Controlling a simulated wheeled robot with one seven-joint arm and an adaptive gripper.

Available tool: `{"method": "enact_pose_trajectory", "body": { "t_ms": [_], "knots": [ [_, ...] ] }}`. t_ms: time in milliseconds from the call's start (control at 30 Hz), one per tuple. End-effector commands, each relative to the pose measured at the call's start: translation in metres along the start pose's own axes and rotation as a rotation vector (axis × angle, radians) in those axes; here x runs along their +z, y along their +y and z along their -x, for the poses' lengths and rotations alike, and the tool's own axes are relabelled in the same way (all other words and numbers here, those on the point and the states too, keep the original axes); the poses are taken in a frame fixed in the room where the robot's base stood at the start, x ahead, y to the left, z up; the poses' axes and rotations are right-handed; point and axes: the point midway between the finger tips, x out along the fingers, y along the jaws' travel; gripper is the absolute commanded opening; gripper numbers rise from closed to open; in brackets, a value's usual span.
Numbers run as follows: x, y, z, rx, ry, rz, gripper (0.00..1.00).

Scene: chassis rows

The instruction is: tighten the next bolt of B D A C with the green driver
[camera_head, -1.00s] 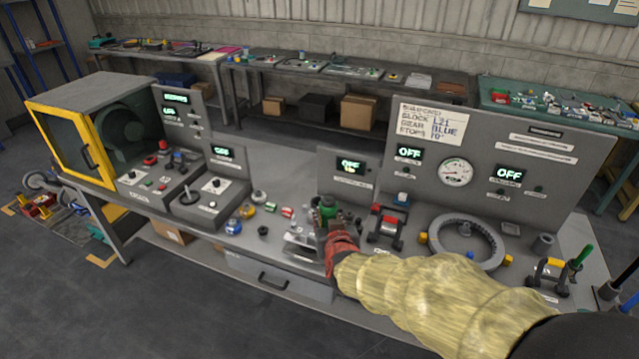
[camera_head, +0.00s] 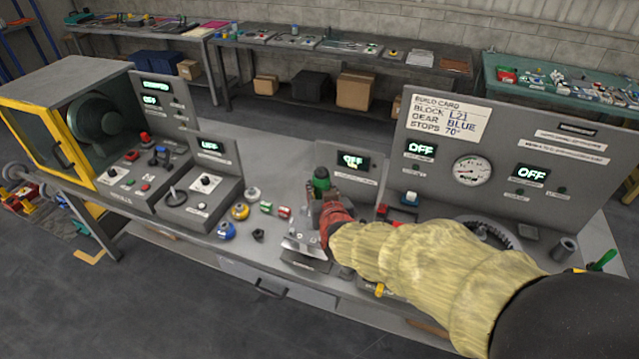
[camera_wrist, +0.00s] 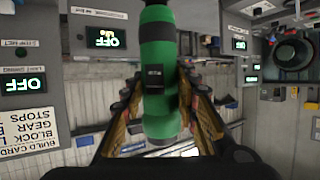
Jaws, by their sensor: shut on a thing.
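My gripper (camera_head: 327,200) is over the middle of the bench and is shut on the green driver (camera_head: 321,181). In the wrist view the green driver (camera_wrist: 158,75) lies between the two fingers (camera_wrist: 158,105), its green body with a dark block filling the picture's middle. In the head view only the driver's green top shows above my gripper. A small metal plate fixture (camera_head: 303,246) is on the bench just below and left of my gripper. The bolts cannot be made out, and whether the driver touches anything is hidden.
Yellow, blue and red small parts (camera_head: 240,211) lie left of my gripper. A control box (camera_head: 200,190) and a yellow-framed machine (camera_head: 75,150) stand farther left. A tall panel with a gauge (camera_head: 473,171) and a dark ring gear (camera_head: 487,231) are to the right, the ring partly behind my arm.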

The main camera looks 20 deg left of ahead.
Motion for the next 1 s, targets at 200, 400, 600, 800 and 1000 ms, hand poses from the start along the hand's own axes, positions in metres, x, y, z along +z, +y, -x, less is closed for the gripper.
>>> {"method": "enact_pose_trajectory", "body": {
  "t_ms": [200,400,600,800,1000],
  "knots": [
    [0.013,0.0,-0.006,0.0,0.002,0.0,0.0],
    [0.034,0.0,-0.015,0.0,0.003,0.0,0.0],
    [0.038,0.0,-0.017,0.0,0.005,-0.001,0.0],
    [0.041,0.001,-0.018,0.0,0.004,-0.001,0.0],
    [0.047,0.001,-0.019,0.0,0.004,-0.001,0.0]
  ]
}}
